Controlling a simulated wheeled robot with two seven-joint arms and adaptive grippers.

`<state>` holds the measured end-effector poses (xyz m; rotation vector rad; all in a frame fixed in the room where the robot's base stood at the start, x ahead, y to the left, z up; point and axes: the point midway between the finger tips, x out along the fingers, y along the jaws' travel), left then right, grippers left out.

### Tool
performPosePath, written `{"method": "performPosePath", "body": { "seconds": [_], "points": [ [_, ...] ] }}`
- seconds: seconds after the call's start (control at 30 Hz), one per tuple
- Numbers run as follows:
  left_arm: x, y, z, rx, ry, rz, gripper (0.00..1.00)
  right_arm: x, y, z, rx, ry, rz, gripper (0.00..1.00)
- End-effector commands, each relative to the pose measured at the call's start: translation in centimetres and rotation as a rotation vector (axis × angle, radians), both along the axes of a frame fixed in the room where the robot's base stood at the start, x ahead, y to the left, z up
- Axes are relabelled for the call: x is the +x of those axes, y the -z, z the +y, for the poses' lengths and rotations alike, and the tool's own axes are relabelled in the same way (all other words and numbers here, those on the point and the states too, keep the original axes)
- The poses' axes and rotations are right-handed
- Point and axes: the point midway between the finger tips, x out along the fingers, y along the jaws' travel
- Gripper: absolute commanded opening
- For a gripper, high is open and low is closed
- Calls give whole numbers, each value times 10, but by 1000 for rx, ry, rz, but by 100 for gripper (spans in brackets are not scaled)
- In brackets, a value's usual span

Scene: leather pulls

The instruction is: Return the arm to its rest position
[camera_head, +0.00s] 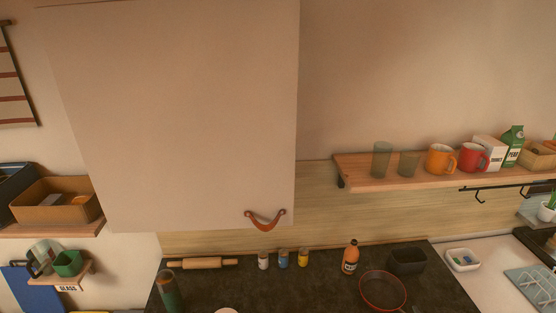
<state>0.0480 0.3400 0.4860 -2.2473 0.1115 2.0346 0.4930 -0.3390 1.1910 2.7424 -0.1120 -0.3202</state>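Neither of my grippers nor my arms can be made out in the head view. A large pale cabinet door (185,120) fills the upper left, and it looks closed. A brown leather pull (265,222) hangs as a curved strap near its lower right corner, fixed at both ends. Nothing touches the pull.
A dark counter (240,285) below holds a rolling pin (202,263), small jars (283,258), an orange bottle (350,257) and a red-rimmed pan (383,291). A wooden shelf (370,184) with glasses and mugs juts out at right. Another shelf (60,231) holds boxes at left.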

Motion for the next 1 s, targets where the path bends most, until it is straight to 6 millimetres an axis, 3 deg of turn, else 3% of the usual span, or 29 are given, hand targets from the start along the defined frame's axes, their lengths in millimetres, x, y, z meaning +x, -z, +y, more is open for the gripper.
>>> {"method": "performPosePath", "body": {
  "seconds": [0.03, 0.1, 0.2, 0.3, 0.5, 0.73, 1.0],
  "points": [
    [0, 0, 0, 0, 0, 0, 35, -17, 30, -15, 38, 60, 98, 89],
    [0, 0, 0, 0, 0, -1, 35, -44, 71, -31, 76, 125, 240, 89],
    [1, 0, 0, 0, 0, -1, 35, -85, 120, -41, 128, 183, 426, 89],
    [1, 0, 0, 0, 0, -1, 35, -122, 156, -42, 169, 211, 575, 89],
    [1, 0, 0, 0, 0, -1, 35, -185, 200, -33, 233, 222, 800, 89],
    [1, 0, 0, 0, 0, -1, 35, -247, 230, -14, 300, 200, 1005, 89],
    [0, 18, 0, 0, 0, 0, 35, -227, 325, -13, 293, 192, 1029, 89]
  ]
}}
